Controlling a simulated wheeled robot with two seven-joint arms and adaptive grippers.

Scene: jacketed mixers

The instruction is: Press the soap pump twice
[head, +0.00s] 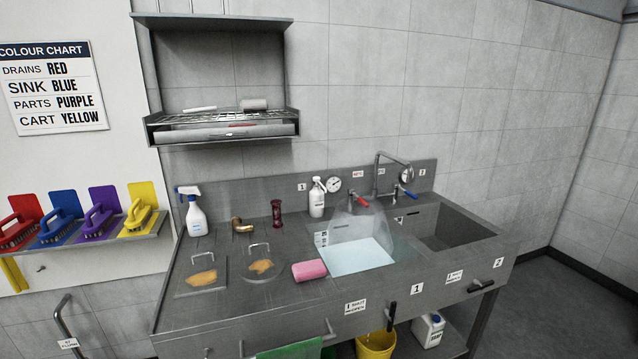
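A white bottle with a pump-like top (317,199) stands upright at the back of the steel sink counter, just left of the left basin. It looks like the soap pump; the print on it is too small to read. A round dial (333,184) is close to its right side, on the backsplash. Neither of my grippers shows in the head view, and nothing touches the bottle.
A spray bottle (195,213), a brass elbow (242,225) and a dark red spool-shaped part (277,213) stand left of it. A pink sponge (309,270) lies in front.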

